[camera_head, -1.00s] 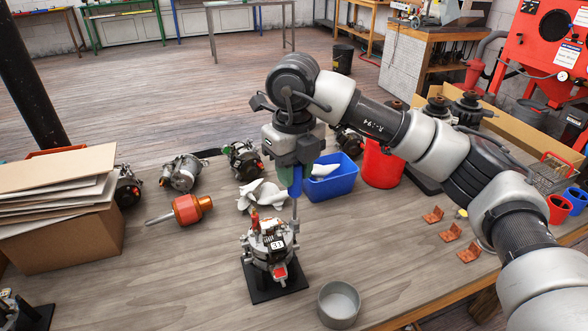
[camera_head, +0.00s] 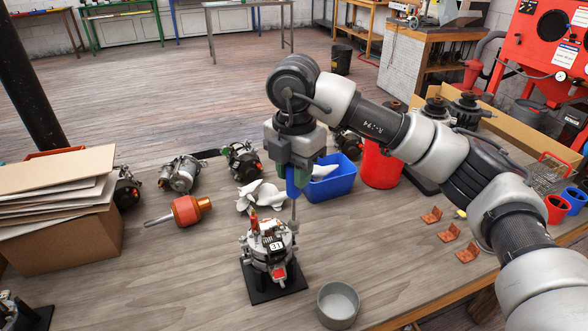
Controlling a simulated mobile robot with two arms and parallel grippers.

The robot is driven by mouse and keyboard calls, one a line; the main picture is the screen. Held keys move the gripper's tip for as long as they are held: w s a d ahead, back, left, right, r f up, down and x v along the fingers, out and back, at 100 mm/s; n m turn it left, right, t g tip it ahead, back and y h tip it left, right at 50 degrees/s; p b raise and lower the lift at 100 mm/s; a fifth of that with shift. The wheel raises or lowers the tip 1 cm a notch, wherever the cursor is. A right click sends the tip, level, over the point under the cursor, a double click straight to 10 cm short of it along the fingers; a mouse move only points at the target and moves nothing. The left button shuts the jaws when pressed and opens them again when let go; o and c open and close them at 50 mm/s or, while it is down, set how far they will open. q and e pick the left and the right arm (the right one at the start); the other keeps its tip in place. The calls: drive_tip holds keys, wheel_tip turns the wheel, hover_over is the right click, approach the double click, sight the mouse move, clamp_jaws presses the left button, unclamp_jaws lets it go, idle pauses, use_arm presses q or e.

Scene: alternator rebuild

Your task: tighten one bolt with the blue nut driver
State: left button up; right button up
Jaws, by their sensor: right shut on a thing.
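My right gripper (camera_head: 293,168) is shut on the blue nut driver (camera_head: 293,183) and holds it upright, with its shaft pointing down. The driver's tip is at the right rear side of the alternator (camera_head: 266,250); I cannot tell whether it sits on a bolt head. The bolts are too small to make out. My left gripper is not in view.
A grey metal bowl (camera_head: 338,304) stands right of the alternator. A blue bin (camera_head: 333,184) with white rags and a red container (camera_head: 381,165) are behind. An orange-handled tool (camera_head: 187,210), several alternators and a cardboard box (camera_head: 70,240) lie left.

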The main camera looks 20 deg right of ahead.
drive_tip(key=m, duration=0.7)
drive_tip(key=shift+r+p, duration=0.1)
drive_tip(key=shift+p, duration=0.2)
